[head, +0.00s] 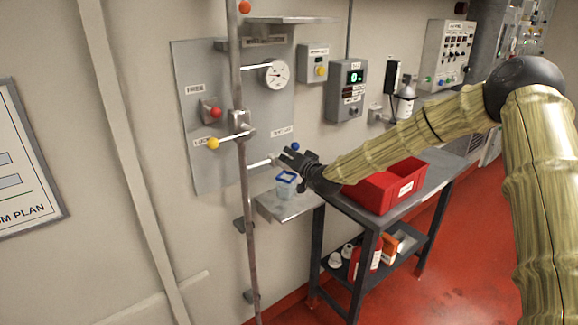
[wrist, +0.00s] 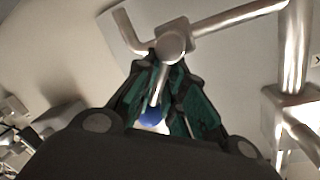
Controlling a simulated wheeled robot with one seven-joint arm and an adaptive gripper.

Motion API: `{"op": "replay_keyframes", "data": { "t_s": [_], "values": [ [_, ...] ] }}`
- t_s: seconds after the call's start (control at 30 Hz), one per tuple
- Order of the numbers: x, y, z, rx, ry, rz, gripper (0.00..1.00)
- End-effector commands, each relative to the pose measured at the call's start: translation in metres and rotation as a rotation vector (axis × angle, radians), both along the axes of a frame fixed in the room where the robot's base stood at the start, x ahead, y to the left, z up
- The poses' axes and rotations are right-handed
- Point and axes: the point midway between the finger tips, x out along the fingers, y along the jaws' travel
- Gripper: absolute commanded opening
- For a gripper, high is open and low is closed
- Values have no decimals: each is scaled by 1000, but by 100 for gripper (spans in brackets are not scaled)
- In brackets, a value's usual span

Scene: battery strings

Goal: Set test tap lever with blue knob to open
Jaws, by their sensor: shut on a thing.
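The test tap lever has a round blue knob (head: 294,146), which shows just above my gripper's fingers in the head view. In the wrist view the metal lever (wrist: 161,85) runs from a round pivot (wrist: 171,45) down to the blue knob (wrist: 151,116). My gripper (head: 287,157) is at the tap, low on the right of the grey panel. In the wrist view its dark green fingers (wrist: 162,68) are closed on both sides of the lever. The fingers hide part of the lever and tap, and the wrist housing covers the lower middle of the picture.
A clear cup with a blue rim (head: 286,184) stands on a small shelf (head: 290,208) below my gripper. A red bin (head: 385,190) sits on the bench to the right.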

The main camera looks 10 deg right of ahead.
Motion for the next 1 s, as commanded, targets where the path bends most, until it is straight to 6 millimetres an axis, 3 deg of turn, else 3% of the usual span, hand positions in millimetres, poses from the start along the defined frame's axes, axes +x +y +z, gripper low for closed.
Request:
{"op": "replay_keyframes", "data": {
  "t_s": [0.03, 0.6, 1.0],
  "values": [
    [-3, -5, -20, 40, 35, -3, 0],
    [1, -12, -38, 524, 258, -1, 0],
    [1, -11, -44, 749, 364, 0, 0]
  ]
}}
